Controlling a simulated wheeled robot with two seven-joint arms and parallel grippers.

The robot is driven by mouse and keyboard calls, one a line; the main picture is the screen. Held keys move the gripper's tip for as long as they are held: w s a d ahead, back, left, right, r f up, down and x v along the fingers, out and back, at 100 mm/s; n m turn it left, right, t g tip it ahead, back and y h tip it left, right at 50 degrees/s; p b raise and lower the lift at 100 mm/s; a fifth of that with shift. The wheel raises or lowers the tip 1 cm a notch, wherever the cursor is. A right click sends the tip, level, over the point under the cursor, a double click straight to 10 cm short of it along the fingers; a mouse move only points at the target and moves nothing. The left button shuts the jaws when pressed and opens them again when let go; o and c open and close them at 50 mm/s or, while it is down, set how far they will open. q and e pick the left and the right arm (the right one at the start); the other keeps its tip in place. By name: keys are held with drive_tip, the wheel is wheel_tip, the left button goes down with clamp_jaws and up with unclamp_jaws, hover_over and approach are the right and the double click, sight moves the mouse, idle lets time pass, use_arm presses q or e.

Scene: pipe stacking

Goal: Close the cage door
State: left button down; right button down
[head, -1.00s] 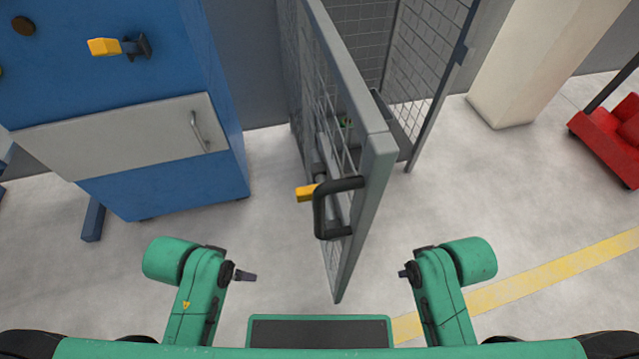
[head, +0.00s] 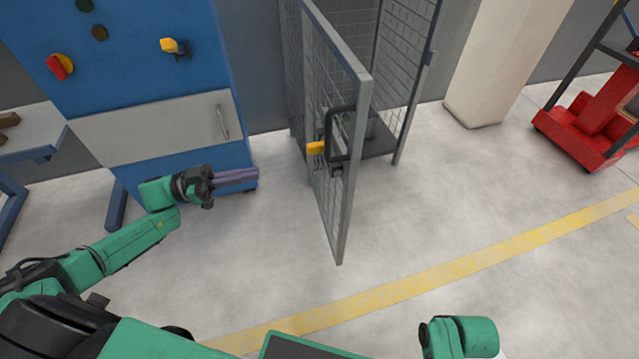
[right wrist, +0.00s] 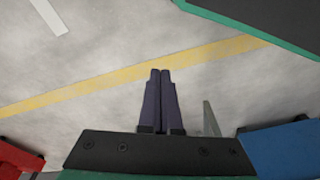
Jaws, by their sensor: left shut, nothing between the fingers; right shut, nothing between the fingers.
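The cage door (head: 334,182) is a grey mesh panel in a metal frame, standing open and swung out toward me in the head view. It has a black handle (head: 335,134) and a yellow latch piece (head: 316,148). The cage (head: 384,148) behind it shows an open front. My left gripper (head: 257,174) is shut and empty, to the left of the door and apart from it, pointing toward it. My right gripper (right wrist: 160,72) is shut and empty over bare floor in the right wrist view. Its fingers are not visible in the head view.
A blue cabinet (head: 150,70) with knobs and a pale drawer stands left of the cage. A beige pillar (head: 500,65) and a red cart (head: 585,130) are at the right. A yellow floor line (head: 440,270) crosses open floor in front.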

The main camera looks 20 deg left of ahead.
use_arm(q)
drive_tip(key=x, duration=1.3)
drive_tip(key=shift+s+d+g, duration=0.2)
drive_tip(key=shift+d+g, duration=0.2)
drive_tip(key=shift+d, duration=0.05)
drive_tip(key=shift+r, duration=0.15)
